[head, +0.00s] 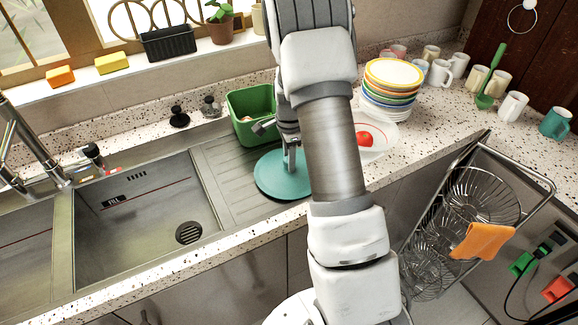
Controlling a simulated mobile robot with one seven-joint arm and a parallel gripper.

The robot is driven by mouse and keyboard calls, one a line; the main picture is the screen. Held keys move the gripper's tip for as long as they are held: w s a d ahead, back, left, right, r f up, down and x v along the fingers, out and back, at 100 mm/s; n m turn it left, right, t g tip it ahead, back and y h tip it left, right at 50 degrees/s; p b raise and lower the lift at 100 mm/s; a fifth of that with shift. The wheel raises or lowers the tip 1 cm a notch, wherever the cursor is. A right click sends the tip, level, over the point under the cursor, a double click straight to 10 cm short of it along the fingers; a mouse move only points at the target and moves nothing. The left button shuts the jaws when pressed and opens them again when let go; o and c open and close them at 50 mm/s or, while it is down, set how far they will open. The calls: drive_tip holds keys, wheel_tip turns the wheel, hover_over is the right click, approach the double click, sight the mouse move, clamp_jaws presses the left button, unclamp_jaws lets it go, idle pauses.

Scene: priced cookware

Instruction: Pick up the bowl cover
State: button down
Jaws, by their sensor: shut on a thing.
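The bowl cover appears to be the round teal disc (268,180) on the counter by the right end of the sink's drainboard. My gripper (290,158) reaches down over its middle and is shut on it, near the centre. My arm hides the disc's right part. I cannot tell whether the disc touches the surface or is slightly raised.
A green tub (250,108) stands just behind the disc. A white plate with a red item (365,139) and a stack of colored bowls (390,85) are to the right. The sink basin (145,215) is left; a wire rack (470,205) stands right.

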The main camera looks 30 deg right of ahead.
drive_tip(key=shift+r, duration=0.1)
wheel_tip(320, 180, up, 4)
drive_tip(key=shift+d+r, duration=0.1)
drive_tip(key=shift+r, duration=0.05)
drive_tip(key=s+d+r+b, duration=0.1)
drive_tip(key=s+d+r, duration=0.3)
drive_tip(key=d, duration=0.6)
wheel_tip(320, 180, up, 3)
drive_tip(key=shift+d+f, duration=0.2)
drive_tip(key=shift+d, duration=0.15)
drive_tip(key=shift+s, duration=0.1)
